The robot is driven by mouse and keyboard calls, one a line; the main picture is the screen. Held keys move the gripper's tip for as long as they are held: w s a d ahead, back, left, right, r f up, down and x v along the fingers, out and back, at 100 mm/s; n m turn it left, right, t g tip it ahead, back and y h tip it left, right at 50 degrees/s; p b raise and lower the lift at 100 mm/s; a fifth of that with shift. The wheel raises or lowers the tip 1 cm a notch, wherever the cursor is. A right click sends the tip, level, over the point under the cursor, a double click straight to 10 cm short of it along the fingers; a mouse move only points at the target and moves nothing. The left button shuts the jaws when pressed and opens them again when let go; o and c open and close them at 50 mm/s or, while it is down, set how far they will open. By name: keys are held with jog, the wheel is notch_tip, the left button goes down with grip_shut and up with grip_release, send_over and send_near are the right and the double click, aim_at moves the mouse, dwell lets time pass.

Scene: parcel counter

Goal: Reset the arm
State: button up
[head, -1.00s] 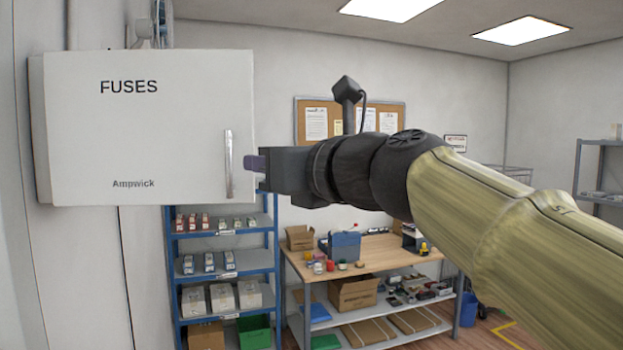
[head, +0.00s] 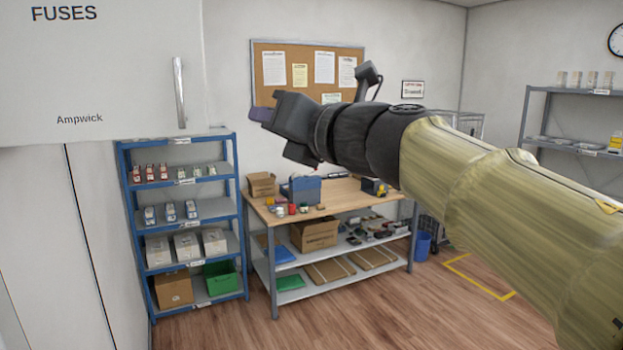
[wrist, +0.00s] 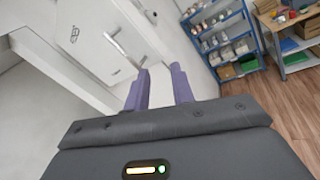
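My gripper (head: 260,115) is held up in the air in the head view, right of the white fuse cabinet (head: 100,95) and apart from its handle (head: 180,92). In the wrist view, my gripper (wrist: 160,85) shows two purple fingers spread apart with nothing between them. The cabinet (wrist: 85,35) and its handle (wrist: 125,50) lie beyond the fingers, to the left. The cabinet door looks closed. My arm reaches in from the right of the head view.
A blue shelf unit (head: 241,230) with boxes stands below the cabinet. A corkboard (head: 310,60) hangs behind my gripper. The wooden floor (head: 390,310) in front is clear.

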jog(key=w+d+f+m+h+b, duration=0.1)
jog(key=w+d+f+m+h, duration=0.3)
jog(key=f+m, duration=0.5)
jog(key=w+d+f+m+h+b, duration=0.1)
jog(key=d+f+m+h, duration=0.2)
jog(key=d+f+m, duration=0.65)
jog(key=w+d+f+m+h+b, duration=0.15)
jog(key=w+f+m+h, duration=0.35)
jog(key=f, duration=0.8)
jog(key=s+d+f+m+g, duration=0.2)
jog(key=s+f+m+g, duration=0.1)
jog(key=s+f+m, duration=0.2)
jog(key=s+d+f+m+g, duration=0.2)
jog(key=s+f+m+g, duration=0.2)
jog(key=s+f, duration=0.5)
jog(key=s+d+f+m+g+h+b, duration=0.1)
jog(key=s+d+f+m+g, duration=0.2)
jog(key=s+f+m, duration=0.4)
notch_tip(320, 180, down, 5)
jog(key=shift+r, duration=0.15)
jog(key=shift+d, duration=0.1)
jog(key=shift+d, duration=0.1)
